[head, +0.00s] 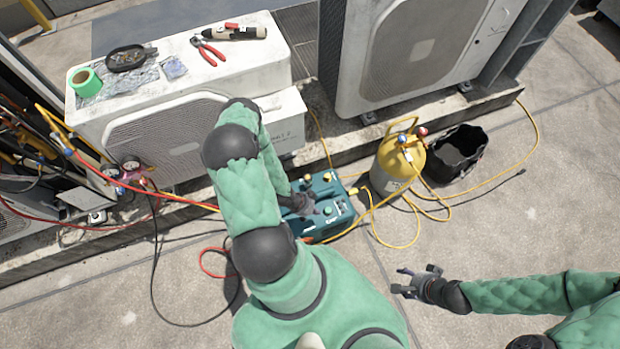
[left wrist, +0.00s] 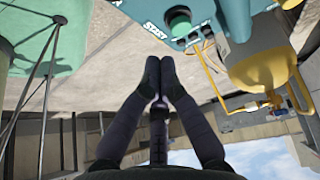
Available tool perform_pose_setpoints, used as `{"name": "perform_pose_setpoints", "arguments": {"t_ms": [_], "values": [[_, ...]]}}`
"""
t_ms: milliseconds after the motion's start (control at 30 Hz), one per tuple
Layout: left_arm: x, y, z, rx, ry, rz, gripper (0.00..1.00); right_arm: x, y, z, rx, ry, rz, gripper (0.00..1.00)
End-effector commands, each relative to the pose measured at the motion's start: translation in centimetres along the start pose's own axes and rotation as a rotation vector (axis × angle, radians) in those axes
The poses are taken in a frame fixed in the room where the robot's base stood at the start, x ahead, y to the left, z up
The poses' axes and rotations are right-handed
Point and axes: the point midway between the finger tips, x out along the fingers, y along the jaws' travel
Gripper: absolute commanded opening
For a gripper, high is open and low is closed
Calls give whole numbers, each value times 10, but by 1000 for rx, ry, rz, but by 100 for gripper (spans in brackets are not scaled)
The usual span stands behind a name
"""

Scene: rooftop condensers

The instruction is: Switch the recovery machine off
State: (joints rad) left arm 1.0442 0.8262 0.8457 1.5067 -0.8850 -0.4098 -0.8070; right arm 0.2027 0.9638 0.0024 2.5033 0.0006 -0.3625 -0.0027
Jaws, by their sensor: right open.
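The recovery machine (head: 345,218) is a teal box on the ground between the condensers and the yellow cylinder. Its top carries a green round button (head: 332,211) and a small yellow knob (head: 327,177). My left gripper (head: 308,203) is over the machine's left part and hides some of its top. In the left wrist view its fingertips (left wrist: 159,68) are together with nothing visible between them. The green button (left wrist: 178,20) shows there beyond the fingertips, beside the word START. Whether the gripper touches the machine is unclear. My right gripper (head: 405,282) is open and empty above bare concrete.
The yellow cylinder (head: 397,165) and a black bin (head: 457,155) stand right of the machine. Yellow hoses (head: 375,232) loop around them. A gauge manifold (head: 130,172) hangs at left. Red pliers (head: 207,51) and green tape (head: 86,82) lie on the white condenser (head: 165,145).

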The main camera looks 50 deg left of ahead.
Motion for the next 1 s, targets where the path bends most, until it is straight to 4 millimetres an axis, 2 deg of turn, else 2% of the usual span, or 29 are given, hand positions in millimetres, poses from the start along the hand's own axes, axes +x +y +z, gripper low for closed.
{"name": "perform_pose_setpoints", "arguments": {"t_ms": [67, 700, 1000], "values": [[-2, -3, -11, 5, 1, 0, 0, -4, -1, 0, 0, 0, 0, 56], [-65, 3, 53, -2, -2, -1, 0, -26, -9, 1, 0, 0, 0, 56], [-73, 5, 62, 1, 0, 0, 0, -27, -10, 1, 0, 0, 0, 56]]}}
